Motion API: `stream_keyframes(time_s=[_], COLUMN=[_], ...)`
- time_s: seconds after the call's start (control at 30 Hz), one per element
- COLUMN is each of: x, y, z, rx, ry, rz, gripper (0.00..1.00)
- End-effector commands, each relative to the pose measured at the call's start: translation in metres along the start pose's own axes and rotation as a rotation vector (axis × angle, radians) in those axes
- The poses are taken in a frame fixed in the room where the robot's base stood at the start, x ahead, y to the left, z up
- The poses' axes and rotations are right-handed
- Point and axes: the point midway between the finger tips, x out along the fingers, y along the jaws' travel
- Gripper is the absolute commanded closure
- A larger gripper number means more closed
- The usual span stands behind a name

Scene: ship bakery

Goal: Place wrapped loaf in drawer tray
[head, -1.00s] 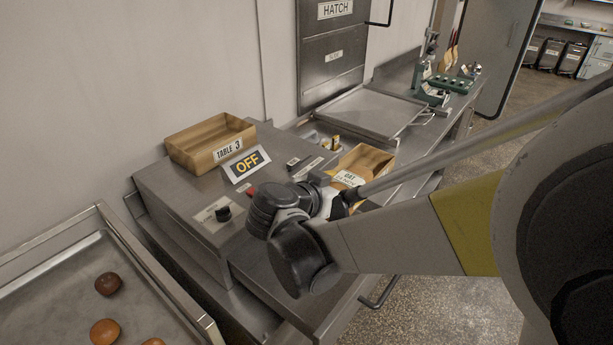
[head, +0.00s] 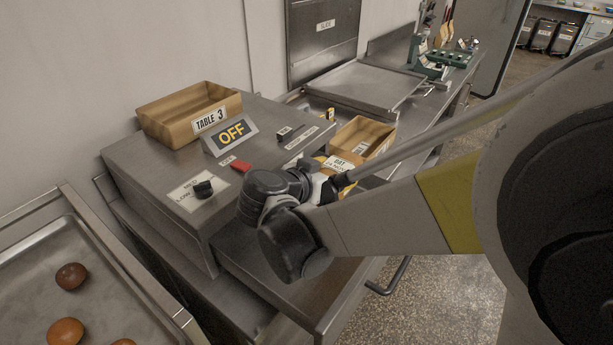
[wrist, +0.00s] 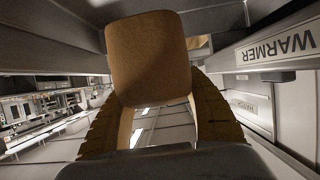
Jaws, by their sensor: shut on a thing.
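My gripper (wrist: 155,88) is shut on a brown, blocky thing with rounded corners, which I take to be the wrapped loaf (wrist: 150,55). Its ribbed yellow-brown fingers are on either side of it in the wrist view. In the head view my gripper (head: 328,186) is low beside the steel unit, mostly hidden by my wrist, so the loaf cannot be made out clearly. A wooden tray (head: 377,148) lies just beyond my gripper. A white OAT label (head: 340,164) shows between them; I cannot tell what it is fixed to.
A steel unit (head: 140,160) with an OFF sign (head: 231,135) and knob stands left of my gripper, with a wooden TABLE 3 box (head: 165,115) on top. A baking tray (head: 40,260) with buns is at lower left. The wrist view shows a WARMER label (wrist: 290,45) at right.

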Motion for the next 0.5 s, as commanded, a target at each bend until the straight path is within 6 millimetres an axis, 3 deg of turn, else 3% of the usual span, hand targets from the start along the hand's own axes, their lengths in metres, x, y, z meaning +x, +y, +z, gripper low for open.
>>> stream_keyframes(time_s=[0.23, 0.5], x=[0.019, 0.029], y=[0.0, 0.0], z=[0.046, 0.07], rx=[0.0, 0.0], ry=[0.0, 0.0], rz=[0.0, 0.0], gripper=[0.8, 0.8])
